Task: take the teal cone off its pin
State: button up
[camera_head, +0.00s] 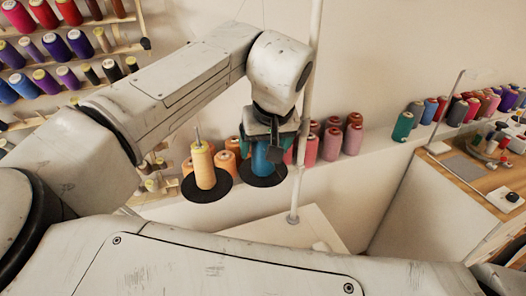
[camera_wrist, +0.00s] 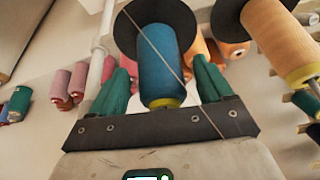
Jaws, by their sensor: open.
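The teal cone (camera_head: 262,160) stands upright on a black disc (camera_head: 262,181), under my gripper in the head view. It also shows in the wrist view (camera_wrist: 166,58), with a yellow rim at the end nearest my gripper. My gripper (camera_head: 270,150) comes down over it from above. Its two green fingers are open, one on each side of the cone. In the wrist view the cone lies between them, with gaps visible on both sides. The teal cone's pin is hidden.
A yellow cone (camera_head: 204,165) stands on its own black disc (camera_head: 206,189) just left, its pin poking out on top. A white pole (camera_head: 305,110) rises close on the right. Several pink and orange cones line a ledge behind. A thread crosses the wrist view.

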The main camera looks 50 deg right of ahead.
jog(key=shift+f, duration=0.15)
jog(key=c, duration=1.1)
jog(key=shift+c, duration=0.2)
